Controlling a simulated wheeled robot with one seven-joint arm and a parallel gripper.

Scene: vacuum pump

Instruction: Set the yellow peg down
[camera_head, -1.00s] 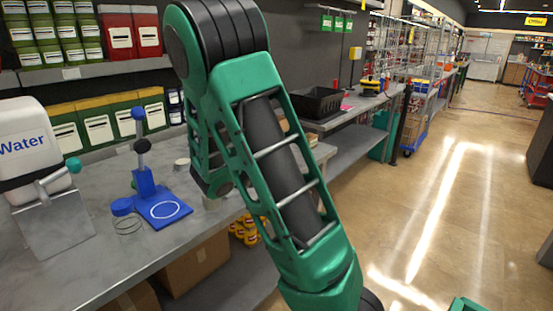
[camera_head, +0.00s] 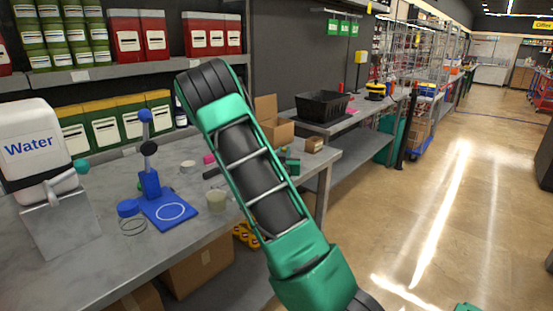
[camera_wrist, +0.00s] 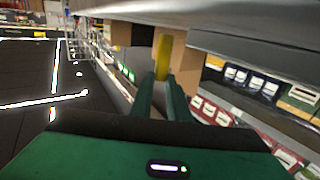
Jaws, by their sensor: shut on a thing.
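The yellow peg (camera_wrist: 162,57) shows in the wrist view between the tips of my gripper (camera_wrist: 160,82). The two dark green fingers are shut on it, and it sticks out past their tips. In the wrist view brown cardboard lies behind the peg, and a grey surface runs across the top right. I cannot tell how far the peg is from either. In the head view my green arm crosses the middle of the picture, and the peg cannot be made out there.
An open cardboard box (camera_head: 279,131) and black bin (camera_head: 322,105) stand farther back.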

